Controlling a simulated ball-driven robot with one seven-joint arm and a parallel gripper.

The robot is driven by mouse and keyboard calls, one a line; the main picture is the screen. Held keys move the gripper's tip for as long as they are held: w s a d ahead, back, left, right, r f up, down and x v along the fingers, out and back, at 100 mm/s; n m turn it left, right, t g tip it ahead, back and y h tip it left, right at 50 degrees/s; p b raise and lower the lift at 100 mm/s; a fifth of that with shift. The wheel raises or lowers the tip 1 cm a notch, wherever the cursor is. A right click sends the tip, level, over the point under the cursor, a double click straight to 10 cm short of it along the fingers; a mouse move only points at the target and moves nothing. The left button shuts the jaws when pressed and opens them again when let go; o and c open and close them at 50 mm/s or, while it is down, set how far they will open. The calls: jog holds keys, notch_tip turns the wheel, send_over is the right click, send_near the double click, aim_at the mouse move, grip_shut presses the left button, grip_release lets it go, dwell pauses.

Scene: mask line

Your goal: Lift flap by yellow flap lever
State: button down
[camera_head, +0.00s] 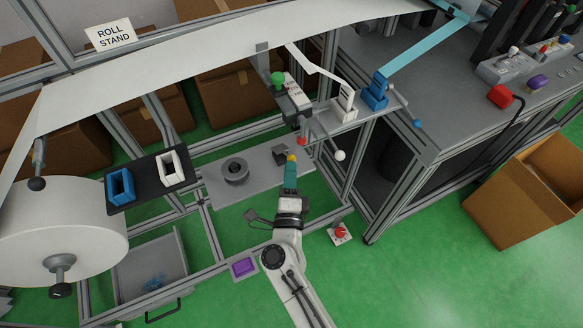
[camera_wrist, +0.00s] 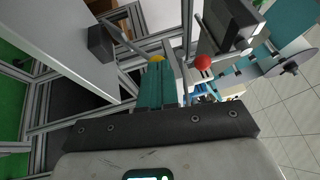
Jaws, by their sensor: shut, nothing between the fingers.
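My gripper (camera_head: 290,166) has teal fingers that are shut and empty. The yellow flap lever (camera_head: 291,158) shows as a small yellow knob right at the fingertips in the head view. In the wrist view the yellow knob (camera_wrist: 156,58) lies just past the tips of my gripper (camera_wrist: 156,65), partly hidden by them. I cannot tell whether the fingers touch it. A dark grey piece (camera_head: 281,153) sits beside the knob in the head view, and a thin bar runs from a dark block (camera_wrist: 101,43) towards it in the wrist view. I cannot make out the flap for certain.
A red knob (camera_head: 301,141) hangs close above the yellow one; it also shows right of my fingers in the wrist view (camera_wrist: 203,62). A white knob (camera_head: 340,155) sticks out to the right. A grey plate with a dark spool (camera_head: 236,171) lies left. Frame posts stand close by.

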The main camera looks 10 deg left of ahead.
jog(key=w+a+r+p, duration=0.3)
jog(key=w+r+p, duration=0.1)
jog(key=w+r, duration=0.1)
jog(key=shift+w+a+r, duration=0.25)
jog(key=shift+a+r, duration=0.1)
jog(key=shift+r, duration=0.55)
jog(key=shift+r, duration=0.1)
